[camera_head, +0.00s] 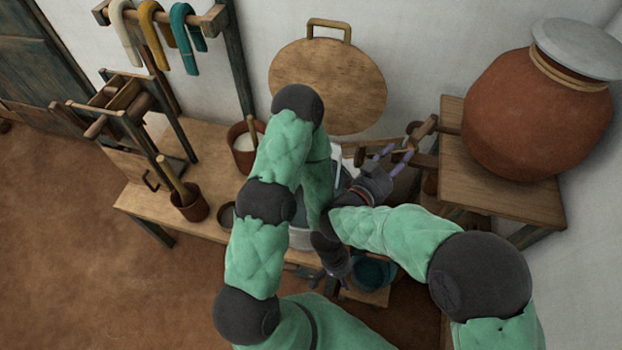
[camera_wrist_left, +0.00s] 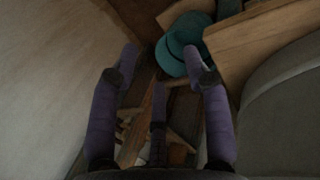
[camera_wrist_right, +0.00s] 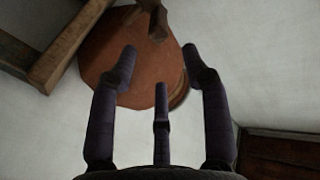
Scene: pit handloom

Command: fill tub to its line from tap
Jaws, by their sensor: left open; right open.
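The wooden tap (camera_head: 424,130) juts left from the big clay pot (camera_head: 530,110). My right gripper (camera_head: 392,158) is open and empty, just left of and below the tap. In the right wrist view the pot (camera_wrist_right: 135,75) lies beyond its spread fingers (camera_wrist_right: 161,65), with the tap (camera_wrist_right: 156,22) at the top edge. A grey tub (camera_head: 300,239) on the bench is mostly hidden behind my arms; its water level and line cannot be seen. My left gripper (camera_head: 332,285) points down in front of the bench. It is open and empty in the left wrist view (camera_wrist_left: 165,62).
A teal vessel (camera_head: 371,272) sits low beside my left gripper. The pot rests on a wooden stand (camera_head: 505,200). The bench (camera_head: 145,200) holds a brown pot with a stick (camera_head: 190,205) and another pot (camera_head: 243,150). A round board (camera_head: 325,85) leans on the wall.

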